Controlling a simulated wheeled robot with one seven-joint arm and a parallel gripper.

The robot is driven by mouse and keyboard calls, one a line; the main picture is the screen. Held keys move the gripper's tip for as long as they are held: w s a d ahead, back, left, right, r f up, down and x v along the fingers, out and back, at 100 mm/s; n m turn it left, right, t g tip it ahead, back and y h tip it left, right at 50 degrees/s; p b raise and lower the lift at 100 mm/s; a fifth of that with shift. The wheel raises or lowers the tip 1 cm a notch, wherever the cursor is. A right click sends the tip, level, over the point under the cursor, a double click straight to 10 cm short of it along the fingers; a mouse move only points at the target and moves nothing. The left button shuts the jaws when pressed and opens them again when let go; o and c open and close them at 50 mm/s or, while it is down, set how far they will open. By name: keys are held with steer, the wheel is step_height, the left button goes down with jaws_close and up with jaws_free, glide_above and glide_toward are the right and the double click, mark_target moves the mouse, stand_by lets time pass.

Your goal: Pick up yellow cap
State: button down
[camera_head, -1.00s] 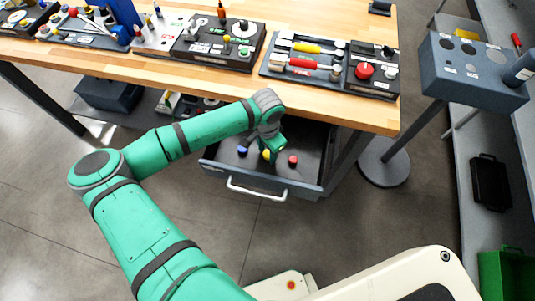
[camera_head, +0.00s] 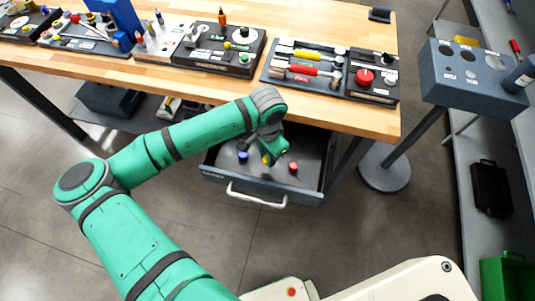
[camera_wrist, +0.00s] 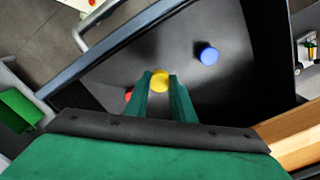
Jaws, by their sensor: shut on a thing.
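The yellow cap (camera_wrist: 160,80) is between the fingertips of my gripper (camera_wrist: 162,84) in the wrist view, and the fingers are shut on it. In the head view the yellow cap (camera_head: 266,159) shows only partly beside my gripper (camera_head: 270,157), inside the open drawer (camera_head: 222,172). I cannot tell whether the cap touches the drawer floor. A blue cap (camera_wrist: 208,55) stands in the drawer apart from the gripper.
The drawer's front wall and white handle (camera_head: 256,198) stick out below the wooden bench (camera_head: 330,117). Tool trays (camera_head: 305,65) line the bench top. A grey stand (camera_head: 470,75) with round holes is at the right. The drawer floor around the caps is clear.

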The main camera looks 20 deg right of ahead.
steer(key=s+a+r, duration=0.1)
steer(key=s+r, duration=0.1)
steer(key=s, duration=0.1)
steer(key=s+a+r, duration=0.1)
steer(key=s+r, duration=0.1)
steer(key=s, duration=0.2)
steer(key=s+a+r, duration=0.2)
steer(key=s+r, duration=0.1)
steer(key=s, duration=0.1)
steer(key=shift+a, duration=0.1)
steer(key=c, duration=2.1)
jaws_free()
steer(key=shift+w, duration=0.1)
jaws_close()
